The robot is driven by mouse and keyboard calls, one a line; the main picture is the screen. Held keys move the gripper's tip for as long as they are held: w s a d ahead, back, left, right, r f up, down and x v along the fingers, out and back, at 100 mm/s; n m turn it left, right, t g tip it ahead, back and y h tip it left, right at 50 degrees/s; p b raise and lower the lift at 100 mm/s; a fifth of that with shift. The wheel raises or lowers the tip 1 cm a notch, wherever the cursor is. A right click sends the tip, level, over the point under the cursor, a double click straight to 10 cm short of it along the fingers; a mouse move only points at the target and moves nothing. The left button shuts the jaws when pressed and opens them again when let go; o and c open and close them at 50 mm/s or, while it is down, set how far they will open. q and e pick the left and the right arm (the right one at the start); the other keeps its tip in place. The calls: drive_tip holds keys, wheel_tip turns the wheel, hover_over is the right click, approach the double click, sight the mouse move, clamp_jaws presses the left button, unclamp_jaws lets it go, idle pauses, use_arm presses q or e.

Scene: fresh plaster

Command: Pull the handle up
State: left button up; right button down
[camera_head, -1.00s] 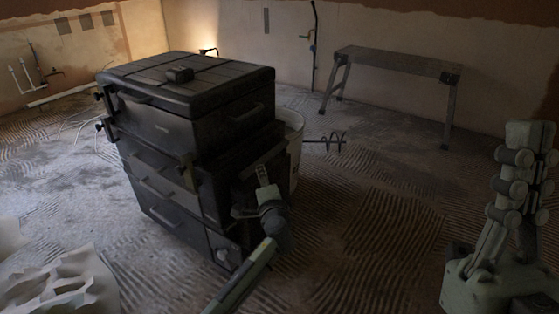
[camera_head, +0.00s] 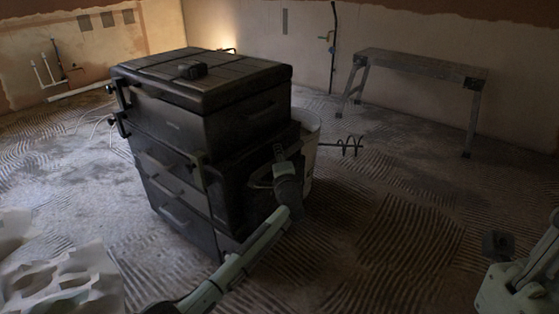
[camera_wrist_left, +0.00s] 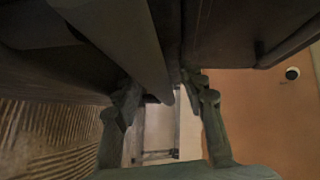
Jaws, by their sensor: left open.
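A dark tool chest (camera_head: 160,140) stands on the floor left of centre in the head view, with stacked sections and bar handles on its drawer fronts. My left gripper (camera_head: 274,166) is at the chest's right-hand side, below the top section. In the left wrist view the left gripper (camera_wrist_left: 165,115) is open, its two fingers apart. A long rounded bar (camera_wrist_left: 125,45), which looks like a handle, runs from the top into the space between the fingers. I cannot tell whether it touches them.
A white bucket (camera_head: 312,135) stands behind the chest, with a spiral mixing rod (camera_head: 340,144) beside it. A work bench (camera_head: 420,66) stands by the back wall. Crumpled pale sheeting (camera_head: 60,280) lies at lower left.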

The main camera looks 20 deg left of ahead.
use_arm(q)
clamp_jaws()
drive_tip(key=shift+r, duration=0.1)
idle(0.3)
